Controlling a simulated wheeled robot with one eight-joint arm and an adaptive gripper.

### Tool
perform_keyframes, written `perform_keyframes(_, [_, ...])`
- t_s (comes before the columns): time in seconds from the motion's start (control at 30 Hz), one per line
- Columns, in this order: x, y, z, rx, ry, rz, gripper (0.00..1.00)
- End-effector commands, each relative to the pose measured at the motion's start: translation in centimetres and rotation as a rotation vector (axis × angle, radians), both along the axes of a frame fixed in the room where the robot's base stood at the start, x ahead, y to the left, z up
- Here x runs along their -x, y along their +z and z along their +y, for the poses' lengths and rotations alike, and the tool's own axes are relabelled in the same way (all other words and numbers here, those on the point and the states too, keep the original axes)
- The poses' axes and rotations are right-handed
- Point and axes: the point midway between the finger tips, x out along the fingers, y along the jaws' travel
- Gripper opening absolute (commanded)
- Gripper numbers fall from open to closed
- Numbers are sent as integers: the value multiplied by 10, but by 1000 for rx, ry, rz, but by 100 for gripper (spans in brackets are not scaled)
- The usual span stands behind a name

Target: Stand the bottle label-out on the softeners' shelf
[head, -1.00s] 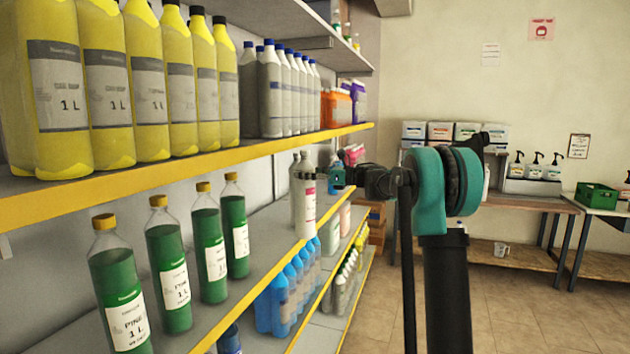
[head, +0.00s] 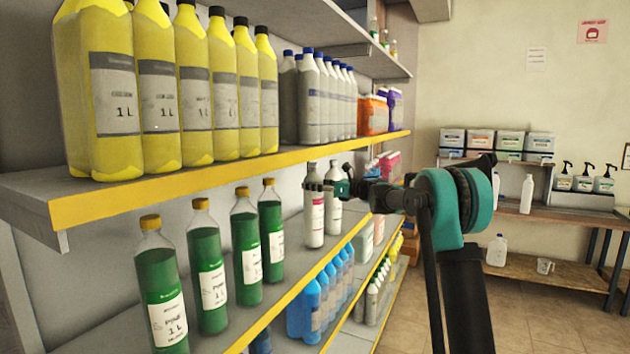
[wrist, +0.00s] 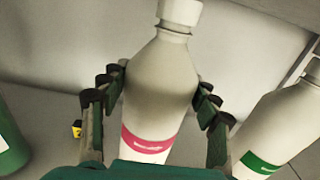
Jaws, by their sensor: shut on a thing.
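A pale grey-white bottle with a white cap and a pink-banded label (head: 314,222) is upright in my gripper (head: 325,187). In the wrist view the bottle (wrist: 160,90) stands between both fingers (wrist: 160,98), its pink band towards my palm. In the head view its label faces the aisle side. Its base appears at the level of the middle shelf (head: 300,262); I cannot tell whether it touches. A similar bottle (head: 334,216) stands just right of it, showing a green-banded label (wrist: 275,135) in the wrist view.
Green pine bottles (head: 248,250) stand in a row left of the held bottle. The upper shelf (head: 200,180) with yellow bottles (head: 180,90) overhangs. Blue bottles (head: 318,300) are on the shelf below. A bench (head: 530,215) stands at the back right.

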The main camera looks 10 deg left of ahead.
Motion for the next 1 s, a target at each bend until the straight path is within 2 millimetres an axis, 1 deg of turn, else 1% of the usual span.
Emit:
perform_keyframes(0.1, [0, -9, 0, -2, -1, 0, 2])
perform_keyframes(0.47, [0, -12, 0, -2, 0, 0, 2])
perform_keyframes(0.5, [0, -13, 0, 0, 0, 0, 65])
perform_keyframes(0.63, [0, -12, 0, 0, 0, 0, 81])
perform_keyframes(1.0, [0, -10, 0, 0, 0, 0, 82])
